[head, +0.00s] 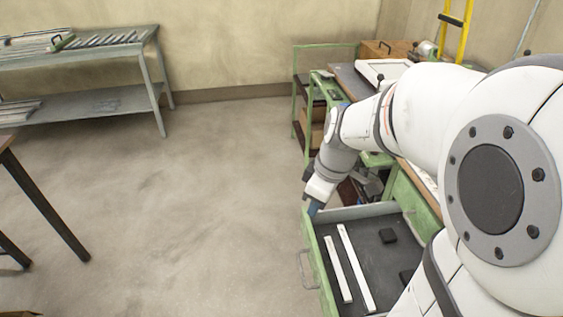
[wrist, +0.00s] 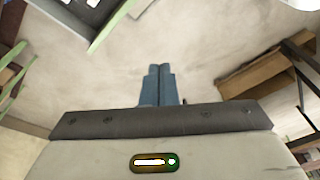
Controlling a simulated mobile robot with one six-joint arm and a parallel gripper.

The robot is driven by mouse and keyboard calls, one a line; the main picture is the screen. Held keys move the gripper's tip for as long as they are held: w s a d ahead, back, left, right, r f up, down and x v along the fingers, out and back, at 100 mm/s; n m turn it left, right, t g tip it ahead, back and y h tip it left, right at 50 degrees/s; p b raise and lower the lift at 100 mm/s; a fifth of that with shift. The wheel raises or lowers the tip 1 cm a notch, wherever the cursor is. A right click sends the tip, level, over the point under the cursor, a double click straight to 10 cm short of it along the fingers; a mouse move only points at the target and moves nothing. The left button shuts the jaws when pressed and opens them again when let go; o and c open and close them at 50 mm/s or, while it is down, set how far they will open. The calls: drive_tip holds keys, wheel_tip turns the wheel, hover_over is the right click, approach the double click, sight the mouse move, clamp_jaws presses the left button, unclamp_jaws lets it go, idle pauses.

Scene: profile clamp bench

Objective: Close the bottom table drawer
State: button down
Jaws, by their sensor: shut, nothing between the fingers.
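An open drawer (head: 317,258) with a green front and a dark lined inside stands pulled out from the green workbench (head: 411,197) at the lower right in the head view. Its handle (head: 305,268) faces left, toward the open floor. My gripper (head: 313,209) is by the drawer's far front corner; I cannot tell whether it touches. In the wrist view, the blue fingers (wrist: 159,68) are together with nothing between them. A green-edged part (wrist: 112,27), apparently the drawer, shows at the upper left, apart from the fingertips. My arm hides much of the bench.
Two white bars (head: 356,268) and dark blocks (head: 388,236) lie in the drawer. A green rack (head: 297,100) with boxes stands behind. A grey metal table (head: 90,102) is at the back left, a dark-legged table (head: 45,205) at left. The floor between is clear.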

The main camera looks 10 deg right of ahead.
sight(310, 239)
drive_tip(key=w+a+f+n+y+b, duration=0.1)
drive_tip(key=w+f+n+b, duration=0.25)
drive_tip(key=f, duration=0.85)
drive_tip(key=w+a+f+n+y+b, duration=0.1)
drive_tip(key=w+f+n+b, duration=0.25)
drive_tip(key=f, duration=0.85)
drive_tip(key=shift+n+g, duration=0.3)
drive_tip(key=shift+g, duration=0.1)
drive_tip(key=shift+s+d+r, duration=0.1)
drive_tip(key=shift+d+r, duration=0.1)
drive_tip(key=shift+d, duration=0.85)
drive_tip(key=shift+s+d+r, duration=0.1)
drive_tip(key=shift+d+r, duration=0.05)
drive_tip(key=shift+d, duration=0.85)
